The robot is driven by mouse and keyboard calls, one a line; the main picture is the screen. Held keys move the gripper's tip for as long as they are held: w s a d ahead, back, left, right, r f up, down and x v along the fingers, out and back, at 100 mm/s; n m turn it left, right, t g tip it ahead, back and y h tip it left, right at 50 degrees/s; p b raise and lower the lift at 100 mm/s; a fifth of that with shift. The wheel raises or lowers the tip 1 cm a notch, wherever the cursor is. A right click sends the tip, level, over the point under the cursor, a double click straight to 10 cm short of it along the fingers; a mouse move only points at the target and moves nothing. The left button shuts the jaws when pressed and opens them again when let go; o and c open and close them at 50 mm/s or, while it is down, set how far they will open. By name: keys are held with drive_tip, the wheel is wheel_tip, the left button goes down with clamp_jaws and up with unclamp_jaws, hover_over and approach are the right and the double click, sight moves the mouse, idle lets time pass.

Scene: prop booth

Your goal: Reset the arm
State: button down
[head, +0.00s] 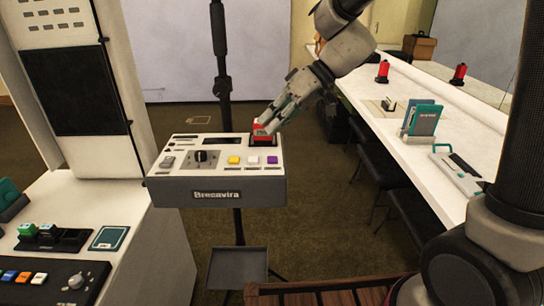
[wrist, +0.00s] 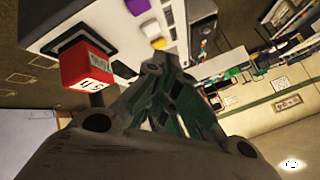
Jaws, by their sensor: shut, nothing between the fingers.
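My gripper (head: 266,127) is shut and empty at the right back of a white and grey control box marked "Bresavira" (head: 240,192). In the head view its fingertips overlap a red block-shaped switch (head: 258,127) on the box's top. The wrist view shows my shut fingertips (wrist: 158,62) beside the box (wrist: 60,20), with the red switch (wrist: 85,68) to their left, apart from them in that picture. My arm reaches in from the upper right. The fingers partly hide the switch in the head view.
The box carries a black knob (head: 202,158) and yellow (head: 234,160), white and purple (head: 272,160) buttons. A dark stand pole (head: 219,50) rises behind it. A long white counter (head: 390,130) runs along the right, with stools beneath. A console with coloured buttons (head: 40,280) stands lower left.

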drive_tip(key=shift+d+f+m, duration=0.1)
drive_tip(key=shift+d+m, duration=0.05)
drive_tip(key=shift+m, duration=0.55)
drive_tip(key=s+d+r+m+t+h, duration=0.1)
drive_tip(key=s+d, duration=0.4)
drive_tip(key=d, duration=0.6)
drive_tip(key=s+d+r+m+t+h, duration=0.1)
drive_tip(key=s+d+m+h, duration=0.3)
drive_tip(key=d, duration=0.6)
drive_tip(key=s+d+r+m+t+h, duration=0.1)
drive_tip(key=s+d+m+t+h, duration=0.2)
drive_tip(key=s+d, duration=0.5)
drive_tip(key=d+h, duration=0.1)
drive_tip(key=d, duration=0.2)
drive_tip(key=shift+s+d+r, duration=0.25)
drive_tip(key=shift+d+r, duration=0.05)
drive_tip(key=shift+r, duration=0.05)
